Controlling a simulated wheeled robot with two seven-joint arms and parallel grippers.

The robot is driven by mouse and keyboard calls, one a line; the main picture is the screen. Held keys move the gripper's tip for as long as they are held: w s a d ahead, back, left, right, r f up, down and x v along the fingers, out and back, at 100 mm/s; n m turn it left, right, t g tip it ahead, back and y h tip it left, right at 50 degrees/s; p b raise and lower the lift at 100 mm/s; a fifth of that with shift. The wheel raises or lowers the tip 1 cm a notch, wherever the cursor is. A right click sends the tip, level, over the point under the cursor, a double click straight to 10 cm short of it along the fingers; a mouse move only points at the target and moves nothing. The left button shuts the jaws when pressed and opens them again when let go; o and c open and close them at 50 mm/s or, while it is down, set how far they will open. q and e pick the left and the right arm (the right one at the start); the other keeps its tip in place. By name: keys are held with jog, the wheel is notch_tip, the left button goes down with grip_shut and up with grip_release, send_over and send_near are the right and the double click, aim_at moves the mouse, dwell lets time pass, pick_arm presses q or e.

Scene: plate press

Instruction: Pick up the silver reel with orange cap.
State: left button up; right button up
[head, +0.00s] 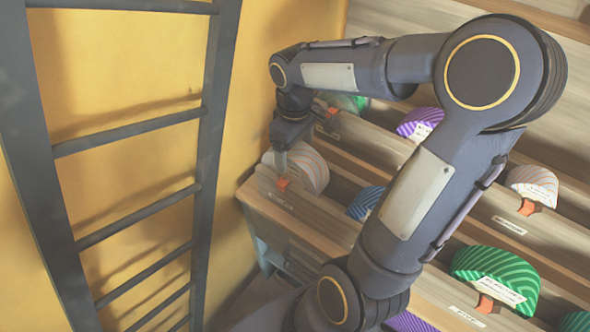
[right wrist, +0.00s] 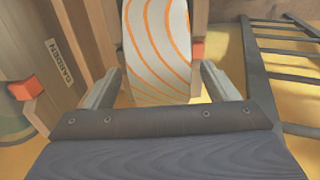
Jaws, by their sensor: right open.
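A silver-white reel with orange stripes (head: 312,170) stands in the lower shelf row at the left end of the rack, with a small orange cap (head: 283,183) at its front. My right gripper (head: 281,158) is over its left side, and the fingers partly cover it. In the right wrist view the striped reel (right wrist: 158,42) lies ahead, in line with the gap between my two open fingers (right wrist: 160,88). An orange block (right wrist: 198,52) shows at its right edge. I cannot tell whether the fingers touch it. My left gripper is not in view.
A similar silver striped reel (head: 535,182) stands at the right. Green (head: 500,275), blue (head: 364,203) and purple (head: 418,122) reels sit in the sloped wooden rows. A dark ladder (head: 130,137) stands left against the yellow wall. My right arm crosses the rack.

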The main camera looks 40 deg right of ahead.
jog(key=shift+f, duration=0.35)
jog(key=shift+w+r, duration=0.1)
grip_shut()
